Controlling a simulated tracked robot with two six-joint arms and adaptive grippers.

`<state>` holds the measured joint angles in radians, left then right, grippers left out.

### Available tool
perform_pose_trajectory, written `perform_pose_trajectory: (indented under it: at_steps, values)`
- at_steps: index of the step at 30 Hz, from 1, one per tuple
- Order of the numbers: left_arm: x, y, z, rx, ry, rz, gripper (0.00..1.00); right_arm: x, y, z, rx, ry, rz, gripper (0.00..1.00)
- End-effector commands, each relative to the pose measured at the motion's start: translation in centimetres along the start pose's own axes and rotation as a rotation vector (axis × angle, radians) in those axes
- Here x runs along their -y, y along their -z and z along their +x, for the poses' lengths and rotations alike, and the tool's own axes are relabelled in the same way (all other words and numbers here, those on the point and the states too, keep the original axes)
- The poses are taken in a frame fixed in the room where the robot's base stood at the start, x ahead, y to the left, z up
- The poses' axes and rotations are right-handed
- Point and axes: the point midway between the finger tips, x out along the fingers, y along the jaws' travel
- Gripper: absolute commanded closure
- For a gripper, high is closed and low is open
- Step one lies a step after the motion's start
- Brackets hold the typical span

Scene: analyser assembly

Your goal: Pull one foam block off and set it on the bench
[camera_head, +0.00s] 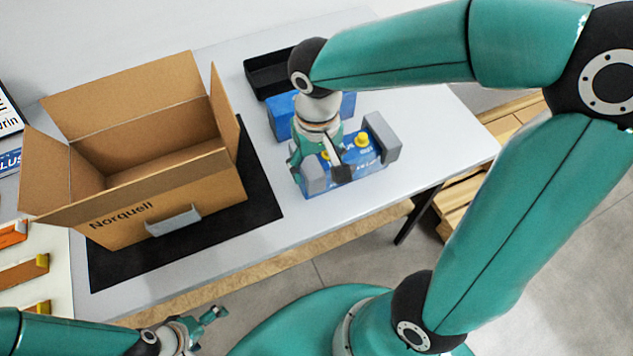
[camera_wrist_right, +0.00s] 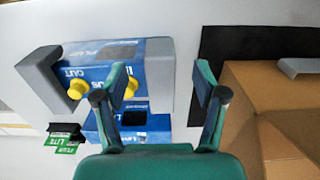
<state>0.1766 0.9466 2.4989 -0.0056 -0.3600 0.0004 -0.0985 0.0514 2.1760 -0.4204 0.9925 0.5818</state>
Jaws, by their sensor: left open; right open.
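A blue analyser (camera_head: 347,180) with yellow knobs stands on the bench (camera_head: 420,150), with a grey foam block at each end. The right-hand foam block (camera_head: 382,137) is clear of my grippers; in the right wrist view it is at the left (camera_wrist_right: 38,82). The left-hand foam block (camera_head: 314,180) shows partly beneath my right gripper (camera_head: 319,168). In the right wrist view that block (camera_wrist_right: 159,72) appears between the open fingers (camera_wrist_right: 160,95); contact cannot be told. My left gripper (camera_head: 208,327) is open and empty, low at the front, away from the bench.
An open cardboard box (camera_head: 172,208) stands left of the analyser on a black mat (camera_head: 262,205). A second blue unit (camera_head: 281,115) and a black tray (camera_head: 262,78) are behind the analyser. Bare bench lies to the analyser's right.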

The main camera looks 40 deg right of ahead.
Motion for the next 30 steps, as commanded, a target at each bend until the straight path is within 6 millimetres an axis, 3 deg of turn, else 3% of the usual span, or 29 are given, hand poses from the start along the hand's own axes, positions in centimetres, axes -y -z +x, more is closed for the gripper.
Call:
perform_pose_trajectory:
  at_steps: [6,12,25,30]
  values:
    - [0.1,0.0,0.3,0.000,0.000,0.000,0.00,-0.1,-0.1,4.3,0.005,-0.002,0.000,0.29]
    - [0.2,0.0,0.5,0.000,0.000,0.000,0.00,0.0,-0.1,6.8,0.003,-0.001,0.000,0.29]
    - [0.2,0.0,0.5,0.000,0.000,0.000,0.00,-0.1,0.0,7.6,0.000,0.001,0.002,0.29]
    - [0.2,0.0,0.5,0.000,0.000,0.000,0.00,-0.1,0.0,7.5,0.000,0.001,0.002,0.56]
